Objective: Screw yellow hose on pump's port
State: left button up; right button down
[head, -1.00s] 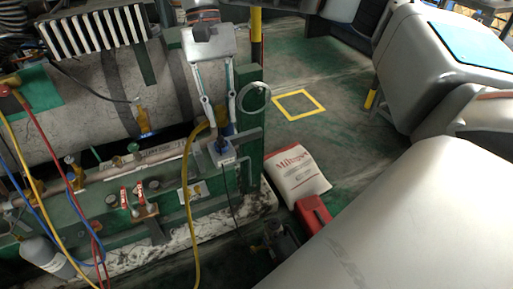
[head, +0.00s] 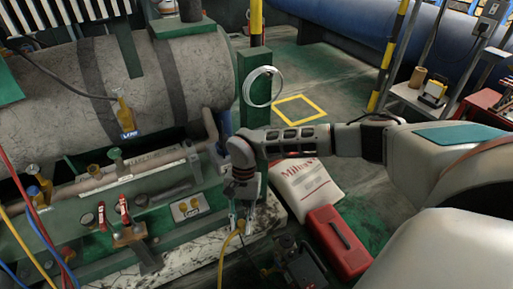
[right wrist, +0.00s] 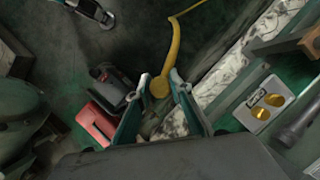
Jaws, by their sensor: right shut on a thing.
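My right gripper (head: 240,222) comes in from the right and points down beside the green machine's base. It is shut on the end of the yellow hose (head: 222,258). In the right wrist view the hose's yellow end (right wrist: 159,88) sits between the fingertips, and the hose runs up and away from them. The dark pump (head: 306,268) stands on the floor to the right of the gripper, apart from the hose end. It also shows in the right wrist view (right wrist: 112,82), left of the fingers. Its port is too small to make out. My left gripper is not in the head view.
A red box (head: 338,244) stands beside the pump, with a white bag (head: 308,190) behind it. The green machine (head: 180,215) with its grey tank (head: 160,80) fills the left. Red and blue hoses hang at the far left. Open floor lies beyond the bag.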

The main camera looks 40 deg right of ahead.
aim_at(264, 270)
jog(key=shift+s+d+f+m+t+b, duration=0.15)
jog(key=shift+s+d+f+m+b, duration=0.75)
jog(key=shift+f, duration=3)
jog(key=shift+s+d+f+n+t+b, duration=0.1)
jog(key=shift+s+d+f+b, duration=0.35)
jog(key=shift+s+f+b, duration=2.2)
jog(key=shift+s+d+f+m+t+p, duration=0.25)
jog(key=shift+d+f+m, duration=0.35)
jog(key=shift+f, duration=4.55)
jog(key=shift+w+d+f+b, duration=0.1)
jog(key=shift+f+b, duration=0.3)
jog(key=shift+f, duration=0.3)
jog(key=shift+w+d+f+b, duration=0.1)
jog(key=shift+f+b, duration=0.3)
jog(key=shift+f, duration=0.55)
jog(key=shift+w, duration=0.15)
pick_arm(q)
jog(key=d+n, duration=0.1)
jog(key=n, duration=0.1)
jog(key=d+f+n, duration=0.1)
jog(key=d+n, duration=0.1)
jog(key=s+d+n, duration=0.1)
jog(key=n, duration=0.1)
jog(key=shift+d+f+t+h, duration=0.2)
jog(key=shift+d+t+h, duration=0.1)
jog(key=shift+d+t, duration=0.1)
pick_arm(e)
jog(key=shift+w+r, duration=0.1)
jog(key=shift+r, duration=0.05)
jog(key=shift+a, duration=0.15)
